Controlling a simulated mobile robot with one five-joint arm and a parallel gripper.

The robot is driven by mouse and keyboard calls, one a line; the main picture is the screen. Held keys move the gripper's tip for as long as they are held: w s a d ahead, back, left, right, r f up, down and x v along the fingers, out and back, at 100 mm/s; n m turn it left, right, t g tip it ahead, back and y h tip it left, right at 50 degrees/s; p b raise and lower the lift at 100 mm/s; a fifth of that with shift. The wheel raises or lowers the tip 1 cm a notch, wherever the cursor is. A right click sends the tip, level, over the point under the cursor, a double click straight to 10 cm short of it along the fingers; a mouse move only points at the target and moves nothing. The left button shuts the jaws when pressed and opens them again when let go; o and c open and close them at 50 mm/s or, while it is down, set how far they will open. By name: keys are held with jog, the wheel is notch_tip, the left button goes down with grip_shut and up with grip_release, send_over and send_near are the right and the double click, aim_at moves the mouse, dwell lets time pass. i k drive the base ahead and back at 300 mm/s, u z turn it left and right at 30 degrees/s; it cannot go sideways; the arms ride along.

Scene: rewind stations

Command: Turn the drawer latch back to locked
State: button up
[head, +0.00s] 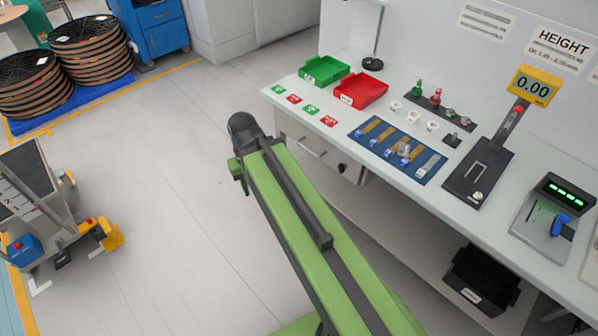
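The drawer (318,160) is in the front of the white workbench, below its top, with a silver bar handle (312,147). A small dark latch or knob (342,168) sits on the front to the right of the handle. It is too small to tell which way it is turned. My green arm reaches up from the lower edge to a dark joint, left of the drawer and apart from it. My gripper does not show.
The workbench (285,100) carries a green tray (324,70), a red tray (361,90), a blue tool mat (357,133) and a height gauge (478,172). A black bin (480,280) stands on the lower shelf. A cart (30,185) stands at left. The floor between is clear.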

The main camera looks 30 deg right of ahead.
aim_at(341, 167)
jog(key=z, duration=0.4)
jog(key=k, duration=0.1)
jog(key=u, duration=2.5)
jog(key=i, duration=0.6)
jog(key=u, duration=1)
jog(key=k, duration=0.95)
jog(key=z, duration=0.1)
jog(key=i, duration=0.9)
jog(key=u, duration=0.05)
